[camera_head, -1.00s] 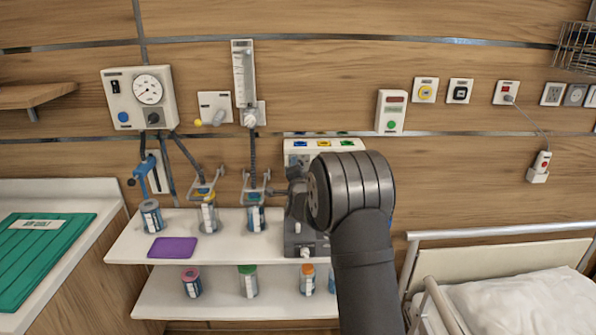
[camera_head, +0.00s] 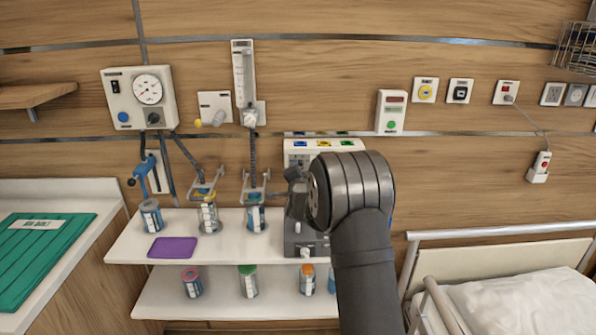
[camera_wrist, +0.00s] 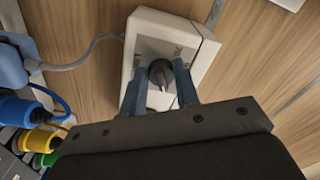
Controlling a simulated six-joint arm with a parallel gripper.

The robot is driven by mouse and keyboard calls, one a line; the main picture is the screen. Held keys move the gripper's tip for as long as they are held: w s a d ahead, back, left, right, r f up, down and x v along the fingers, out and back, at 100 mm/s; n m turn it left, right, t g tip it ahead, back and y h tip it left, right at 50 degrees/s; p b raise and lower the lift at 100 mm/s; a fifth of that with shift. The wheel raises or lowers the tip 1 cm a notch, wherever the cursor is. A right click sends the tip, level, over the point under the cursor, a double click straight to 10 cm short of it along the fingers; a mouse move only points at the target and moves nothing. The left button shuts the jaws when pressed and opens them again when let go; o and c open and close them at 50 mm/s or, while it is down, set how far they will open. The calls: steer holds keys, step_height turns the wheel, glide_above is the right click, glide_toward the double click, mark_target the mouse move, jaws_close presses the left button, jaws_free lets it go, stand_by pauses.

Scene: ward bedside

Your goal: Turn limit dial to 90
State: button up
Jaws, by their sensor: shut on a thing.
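The limit dial (camera_wrist: 161,73) is a dark round knob on the face of a white box (camera_wrist: 208,62) on the wooden wall, in the upper middle of the wrist view. Small markings sit around it, too small to read. My gripper (camera_wrist: 158,78) has its two blue-grey fingers on either side of the knob and is shut on it. In the head view my dark arm covers the dial, its box and the fingers.
A device with blue, yellow and green labels (camera_head: 320,144) stands left of my arm. In the wrist view, blue and yellow plugs (camera_wrist: 38,140) and a grey cable (camera_wrist: 88,58) lie left of the box. A shelf (camera_head: 130,246) holds several capped jars. A bed rail (camera_head: 495,233) is at right.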

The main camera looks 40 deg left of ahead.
steer(key=shift+w+d+f+n, duration=0.1)
steer(key=shift+w+d+n, duration=0.05)
steer(key=shift+n, duration=3.9)
steer(key=shift+w+d+n, duration=0.1)
steer(key=shift+n, duration=3.95)
steer(key=o, duration=0.9)
steer(key=shift+o, duration=0.2)
steer(key=v, duration=1.7)
steer(key=shift+s+d, duration=0.2)
